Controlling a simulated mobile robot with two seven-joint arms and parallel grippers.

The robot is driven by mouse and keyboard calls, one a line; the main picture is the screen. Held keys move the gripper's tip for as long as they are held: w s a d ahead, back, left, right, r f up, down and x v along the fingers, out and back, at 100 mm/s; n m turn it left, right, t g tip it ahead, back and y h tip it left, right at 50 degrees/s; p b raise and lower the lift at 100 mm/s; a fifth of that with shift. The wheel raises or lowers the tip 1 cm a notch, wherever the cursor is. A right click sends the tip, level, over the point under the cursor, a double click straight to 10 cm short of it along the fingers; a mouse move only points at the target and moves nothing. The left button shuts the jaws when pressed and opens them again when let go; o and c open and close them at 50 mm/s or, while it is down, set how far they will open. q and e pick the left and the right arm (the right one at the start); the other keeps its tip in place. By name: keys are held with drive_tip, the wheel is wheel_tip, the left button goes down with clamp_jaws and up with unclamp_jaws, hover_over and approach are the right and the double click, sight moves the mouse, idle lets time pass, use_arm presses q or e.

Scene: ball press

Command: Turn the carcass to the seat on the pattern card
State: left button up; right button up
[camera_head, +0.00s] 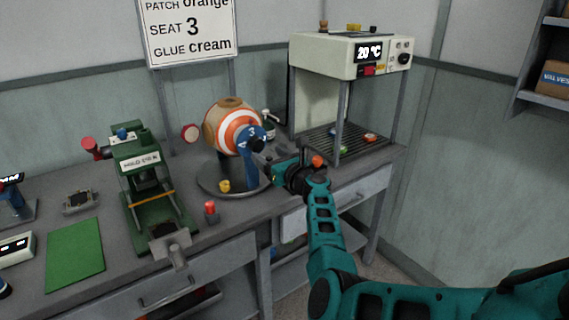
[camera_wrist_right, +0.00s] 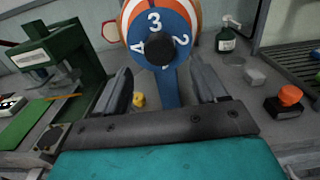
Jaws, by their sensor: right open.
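The carcass (camera_head: 227,112) is a tan ball with orange and white rings, held on a round grey stand (camera_head: 211,183) on the bench. A blue dial with a black knob (camera_head: 257,145) faces my right gripper; in the right wrist view the dial (camera_wrist_right: 155,20) shows 3 at the top, 4 to the left and 2 to the right. The pattern card (camera_head: 190,30) on the wall reads patch orange, seat 3, glue cream. My right gripper (camera_head: 264,158) is open, its fingers apart on either side of the blue post below the knob (camera_wrist_right: 160,51). My left gripper is not in view.
A green press (camera_head: 140,180) stands left of the carcass, with a green mat (camera_head: 75,255) farther left. A heater cabinet (camera_head: 345,55) reading 20 °C stands at the back right. A red-topped block (camera_head: 210,211) and a yellow piece (camera_head: 224,186) sit near the stand.

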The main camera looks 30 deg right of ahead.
drive_tip(key=s, duration=0.6)
drive_tip(key=shift+s+d, duration=0.25)
drive_tip(key=shift+s, duration=0.15)
drive_tip(key=s+a+f+n+g+h, duration=0.1)
drive_tip(key=s+a+f+n+g, duration=0.15)
drive_tip(key=s+f+n, duration=0.55)
drive_tip(key=s+a+f+n+g, duration=0.2)
drive_tip(key=s+f+n+g, duration=0.15)
drive_tip(key=f+n, duration=0.45)
drive_tip(key=s+a+f+n+y, duration=0.1)
drive_tip(key=s+a+f+n, duration=0.1)
drive_tip(key=s+a+n, duration=0.5)
drive_tip(key=s+a+f+n+g, duration=0.1)
drive_tip(key=s+a+f+n, duration=0.2)
drive_tip(key=s+n, duration=1)
drive_tip(key=a+n, duration=0.1)
drive_tip(key=a, duration=0.2)
drive_tip(key=shift+s+a+f+n+y, duration=0.2)
drive_tip(key=shift+s+a+n+y, duration=0.15)
drive_tip(key=shift+s+n+y, duration=0.05)
drive_tip(key=shift+c, duration=0.3)
